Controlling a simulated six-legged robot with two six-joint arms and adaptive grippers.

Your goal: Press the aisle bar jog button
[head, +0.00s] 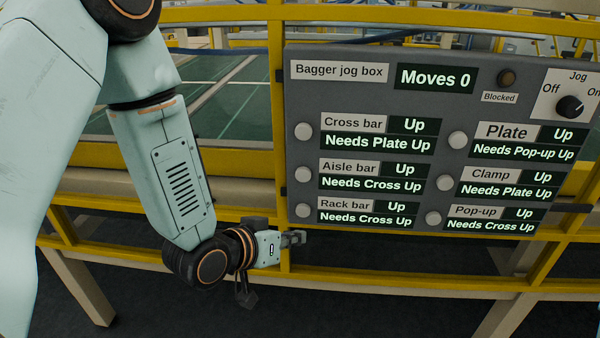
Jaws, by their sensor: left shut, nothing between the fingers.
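The grey bagger jog box panel (430,80) faces me at the right. The aisle bar jog button (303,174) is a round whitish button at its left edge, middle row. Its label reads "Aisle bar", with displays "Up" and "Needs Cross Up". The cross bar button (303,131) is above it and the rack bar button (303,211) below it. My left gripper (299,238) is shut and empty, just below the panel's lower left corner and below the rack bar button. It is apart from the aisle bar button. My right gripper is not in view.
Plate (458,140), clamp (445,183) and pop-up (433,218) buttons form the right column. The display reads "Moves 0" (434,78). The jog knob (569,106) and a dark blocked lamp (506,77) are at upper right. Yellow frame rails (278,100) run behind the panel.

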